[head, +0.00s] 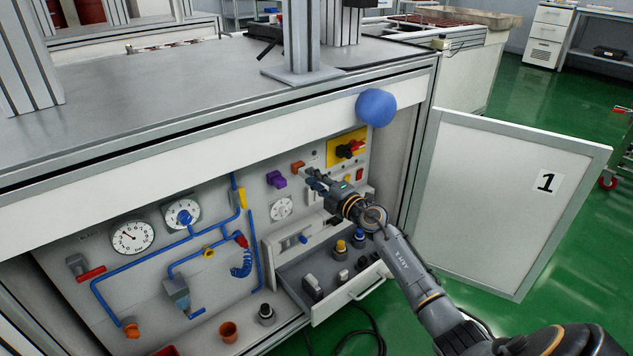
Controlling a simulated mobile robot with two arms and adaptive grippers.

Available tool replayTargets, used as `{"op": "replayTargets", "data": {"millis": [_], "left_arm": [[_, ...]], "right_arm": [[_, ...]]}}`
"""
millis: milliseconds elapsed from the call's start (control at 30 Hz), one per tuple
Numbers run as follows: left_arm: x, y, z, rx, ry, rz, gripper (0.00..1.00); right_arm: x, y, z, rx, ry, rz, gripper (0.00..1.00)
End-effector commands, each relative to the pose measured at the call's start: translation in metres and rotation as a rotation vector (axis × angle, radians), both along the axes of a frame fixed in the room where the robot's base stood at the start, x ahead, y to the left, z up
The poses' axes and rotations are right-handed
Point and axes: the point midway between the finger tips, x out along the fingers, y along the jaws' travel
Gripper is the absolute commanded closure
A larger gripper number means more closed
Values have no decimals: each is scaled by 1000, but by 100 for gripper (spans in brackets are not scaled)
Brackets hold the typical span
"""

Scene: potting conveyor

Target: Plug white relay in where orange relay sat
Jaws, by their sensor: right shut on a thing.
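My right gripper (308,179) is at the upper part of the control panel, shut on the small orange relay (298,167). The relay is at the fingertips, close to the panel face; I cannot tell whether it still touches its socket. A pale block with dark sides (312,286), possibly the white relay, is at the left end of the open drawer (330,302) below. My left gripper is not in view.
A purple block (276,180) sits on the panel left of the gripper. A yellow plate with a red switch (349,148) is to its right. Gauges and blue pipes fill the left. An open door (505,200) stands at right. Several small parts are in the drawer.

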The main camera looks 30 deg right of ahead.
Motion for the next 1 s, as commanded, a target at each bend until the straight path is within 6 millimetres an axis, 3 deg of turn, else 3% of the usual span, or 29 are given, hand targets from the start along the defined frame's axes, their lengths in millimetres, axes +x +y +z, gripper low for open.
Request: {"op": "replayTargets", "data": {"millis": [233, 267, 367, 767, 1000], "left_arm": [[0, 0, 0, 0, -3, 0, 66], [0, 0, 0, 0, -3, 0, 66], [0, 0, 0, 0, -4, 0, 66], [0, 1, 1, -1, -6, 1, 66], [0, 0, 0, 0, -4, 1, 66]], "right_arm": [[6, 1, 0, 0, 0, 0, 100], [5, 1, 0, 0, 0, 0, 74], [5, 1, 0, 0, 0, 0, 54], [1, 0, -1, -1, 2, -1, 54], [-32, -3, -2, -4, 3, 1, 54]]}}
